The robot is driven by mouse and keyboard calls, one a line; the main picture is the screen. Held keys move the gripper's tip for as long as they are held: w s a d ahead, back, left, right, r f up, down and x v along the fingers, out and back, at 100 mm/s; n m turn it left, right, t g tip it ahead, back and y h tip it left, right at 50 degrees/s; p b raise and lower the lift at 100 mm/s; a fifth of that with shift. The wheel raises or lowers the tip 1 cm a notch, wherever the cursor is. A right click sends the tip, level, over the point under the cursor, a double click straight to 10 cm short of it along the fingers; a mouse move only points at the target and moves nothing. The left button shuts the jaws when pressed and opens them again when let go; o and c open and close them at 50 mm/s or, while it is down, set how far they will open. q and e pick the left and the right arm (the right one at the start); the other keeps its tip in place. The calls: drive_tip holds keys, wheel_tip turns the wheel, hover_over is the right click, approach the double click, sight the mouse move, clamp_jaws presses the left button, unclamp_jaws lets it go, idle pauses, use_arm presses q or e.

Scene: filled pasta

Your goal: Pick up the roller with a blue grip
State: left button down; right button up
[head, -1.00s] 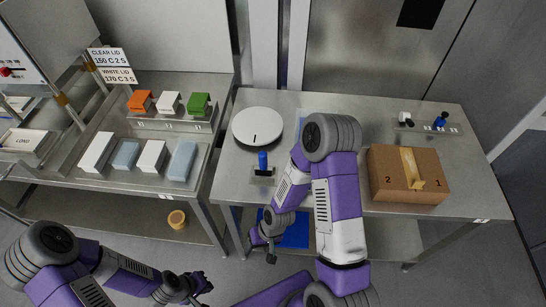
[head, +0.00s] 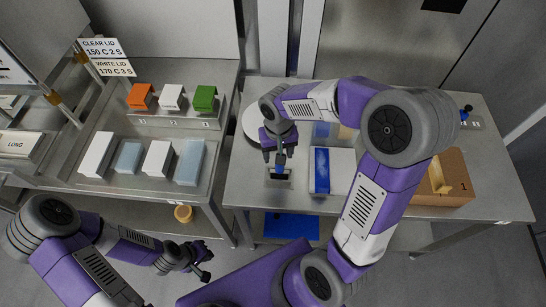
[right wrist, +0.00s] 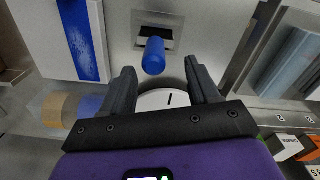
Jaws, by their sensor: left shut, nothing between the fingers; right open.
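The roller with an upright blue grip (head: 281,167) stands on a small metal plate (head: 270,183) near the front left of the table. In the right wrist view its blue grip (right wrist: 153,57) points towards the camera. My right gripper (head: 279,153) is open just above and behind the grip. In the right wrist view the gripper (right wrist: 160,68) has its fingertips on either side of the grip's end, with gaps, and nothing is held. The roller's dark lower part is partly hidden by the grip. My left gripper (head: 203,263) is shut and empty, low at the left, away from the table.
A white round device (head: 252,124) is behind the roller, partly hidden by my right arm. A white-and-blue pack (head: 342,169) lies right of it. A cardboard box (head: 455,175) and another blue-handled item (head: 465,113) are farther right. A shelf with boxes (head: 204,97) is left.

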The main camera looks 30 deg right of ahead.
sight(280, 168)
drive_tip(key=f, duration=0.4)
drive_tip(key=f+b, duration=0.1)
drive_tip(key=f, duration=0.1)
drive_tip(key=shift+s+d+f, duration=0.2)
drive_tip(key=shift+d+f, duration=0.1)
drive_tip(key=shift+d, duration=0.1)
drive_tip(key=shift+w+f, duration=0.1)
drive_tip(key=shift+f, duration=0.4)
clamp_jaws()
